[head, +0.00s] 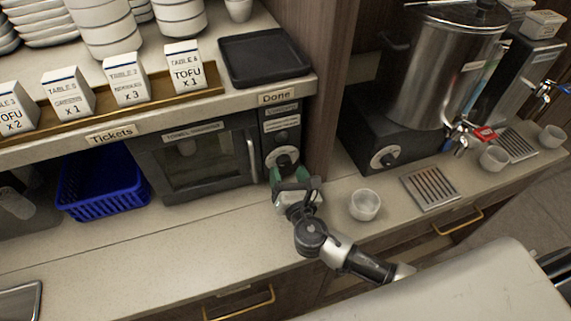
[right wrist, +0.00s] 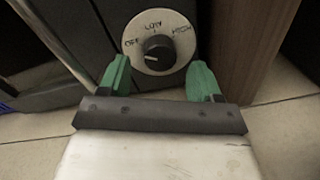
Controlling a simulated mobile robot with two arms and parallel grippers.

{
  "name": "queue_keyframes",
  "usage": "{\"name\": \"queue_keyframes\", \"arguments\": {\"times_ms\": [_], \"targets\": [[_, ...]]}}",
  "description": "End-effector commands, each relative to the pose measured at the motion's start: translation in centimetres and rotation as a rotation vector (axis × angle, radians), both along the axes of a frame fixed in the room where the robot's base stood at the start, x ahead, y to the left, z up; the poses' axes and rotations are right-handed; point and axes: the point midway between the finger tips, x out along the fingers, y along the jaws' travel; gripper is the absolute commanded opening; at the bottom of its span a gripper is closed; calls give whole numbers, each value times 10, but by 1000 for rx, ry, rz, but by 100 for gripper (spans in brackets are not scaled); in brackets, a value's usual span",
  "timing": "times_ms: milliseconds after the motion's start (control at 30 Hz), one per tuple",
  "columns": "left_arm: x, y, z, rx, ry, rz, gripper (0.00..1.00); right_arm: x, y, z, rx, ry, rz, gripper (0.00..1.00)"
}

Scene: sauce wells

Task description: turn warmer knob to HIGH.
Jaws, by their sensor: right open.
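The warmer (head: 195,155) is a dark box with a glass door under the shelf. Its knob (head: 285,160) sits on the black panel at its right. In the right wrist view the black knob (right wrist: 158,54) is at the centre of a white dial (right wrist: 181,50) marked OFF, LOW and HIGH. A light mark on the knob points left, on the OFF side. My right gripper (head: 289,177) is open in front of the dial. Its green fingers (right wrist: 159,70) stand left and right of the knob's lower side, apart from it. My left gripper is not in view.
A wooden post (head: 324,80) stands close right of the knob panel. A small cup (head: 364,204) is on the counter right of my gripper. A large metal urn (head: 435,70) with its own dial stands farther right. A blue basket (head: 100,190) is at the left.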

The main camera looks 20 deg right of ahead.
Motion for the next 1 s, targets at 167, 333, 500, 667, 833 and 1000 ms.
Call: {"name": "queue_keyframes", "arguments": {"times_ms": [167,333,500,667,833,1000], "targets": [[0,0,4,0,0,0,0,18,0,0,1,1,0,64],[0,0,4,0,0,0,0,23,0,-1,2,1,0,64],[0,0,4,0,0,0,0,22,0,-1,1,1,0,64],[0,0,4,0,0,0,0,22,0,-1,1,1,0,41],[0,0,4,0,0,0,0,22,0,-1,1,1,0,15],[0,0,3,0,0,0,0,22,0,-1,8,2,1,15]]}}
